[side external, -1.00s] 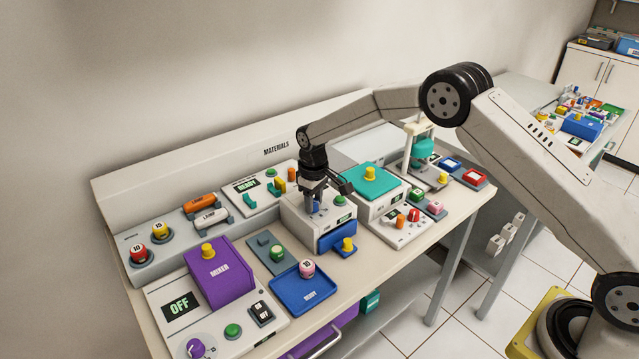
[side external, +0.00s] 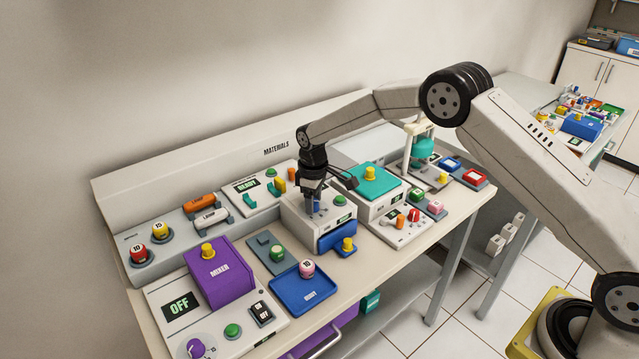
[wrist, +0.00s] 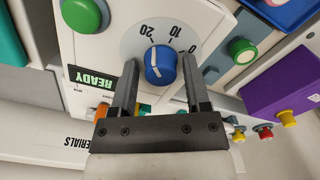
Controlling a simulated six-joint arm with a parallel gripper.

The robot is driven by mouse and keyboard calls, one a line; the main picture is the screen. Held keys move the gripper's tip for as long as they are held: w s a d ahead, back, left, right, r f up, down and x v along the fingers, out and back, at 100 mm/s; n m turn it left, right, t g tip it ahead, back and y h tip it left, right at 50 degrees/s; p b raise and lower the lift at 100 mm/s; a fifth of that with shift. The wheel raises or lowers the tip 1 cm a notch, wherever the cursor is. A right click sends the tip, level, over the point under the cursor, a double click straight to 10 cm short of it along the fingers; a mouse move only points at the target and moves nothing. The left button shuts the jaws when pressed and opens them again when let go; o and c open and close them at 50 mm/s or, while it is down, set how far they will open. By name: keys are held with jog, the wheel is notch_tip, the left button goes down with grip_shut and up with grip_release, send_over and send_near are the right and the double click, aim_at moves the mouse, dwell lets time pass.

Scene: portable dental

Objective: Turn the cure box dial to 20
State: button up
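The blue dial (wrist: 161,65) sits on a round scale plate of a white box in the wrist view, with marks 20, 10 and 0 around it. Its white pointer line points up toward the 20 mark. My gripper (wrist: 160,62) is over the dial, one finger on each side. Thin gaps seem to show between the fingers and the dial, so it looks open around it. In the side view my gripper (side external: 315,208) stands over the white box (side external: 296,222), and the dial (side external: 314,206) is partly hidden between the fingers.
A green button (wrist: 82,14) and a READY display (wrist: 92,79) lie left of the dial in the wrist view. The teal-topped box (side external: 366,180) stands right of the white box. The purple mixer (side external: 219,277) and blue tray (side external: 303,292) are to the left and front.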

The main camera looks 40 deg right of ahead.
jog(key=shift+o, duration=0.4)
jog(key=shift+r, duration=3.9)
jog(key=shift+s, duration=0.1)
